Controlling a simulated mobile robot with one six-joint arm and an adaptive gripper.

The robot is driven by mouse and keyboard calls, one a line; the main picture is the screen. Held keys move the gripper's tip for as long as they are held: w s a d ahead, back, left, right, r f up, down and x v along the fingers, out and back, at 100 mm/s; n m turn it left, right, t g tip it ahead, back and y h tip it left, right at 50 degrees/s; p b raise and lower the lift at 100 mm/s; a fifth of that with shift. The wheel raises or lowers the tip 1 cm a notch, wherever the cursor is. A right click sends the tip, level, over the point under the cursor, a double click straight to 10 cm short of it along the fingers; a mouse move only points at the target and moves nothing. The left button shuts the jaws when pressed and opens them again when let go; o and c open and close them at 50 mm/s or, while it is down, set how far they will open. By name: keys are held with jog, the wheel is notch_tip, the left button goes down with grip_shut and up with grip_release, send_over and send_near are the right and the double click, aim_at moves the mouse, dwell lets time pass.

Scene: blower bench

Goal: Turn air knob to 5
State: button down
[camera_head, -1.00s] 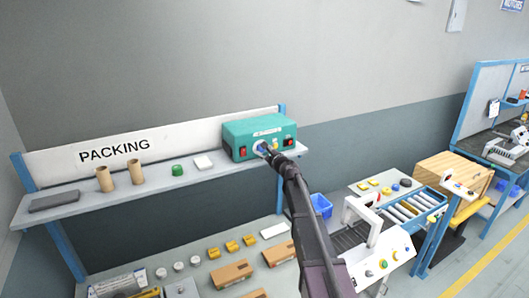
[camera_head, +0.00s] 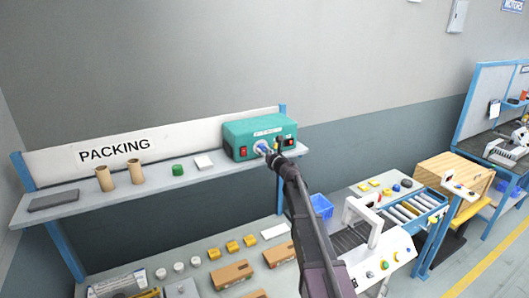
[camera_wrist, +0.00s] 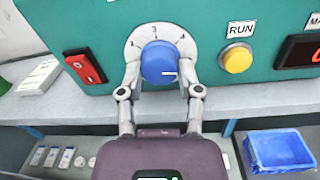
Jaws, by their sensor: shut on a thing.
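The air knob is a round blue knob (camera_wrist: 158,62) on the front of a teal blower box (camera_head: 252,133). A pale numbered dial plate surrounds it, with a 3 readable above the knob and a 4 at upper right. A short white mark on the knob face points to the right in the wrist view. My gripper (camera_wrist: 158,76) has one finger on each side of the knob and is shut on it. It also shows in front of the box in the head view (camera_head: 266,150). The fingers cover the lower side parts of the dial.
A red switch (camera_wrist: 86,67) is left of the knob. A yellow RUN button (camera_wrist: 236,58) and a dark display (camera_wrist: 300,51) are to the right. The box stands on a grey shelf (camera_head: 95,193) with cardboard tubes (camera_head: 104,178). A blue bin (camera_wrist: 280,150) is below.

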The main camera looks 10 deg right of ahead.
jog(key=shift+w, duration=0.1)
dwell(0.3)
jog(key=shift+c, duration=1.3)
grip_release()
jog(key=v, duration=1.2)
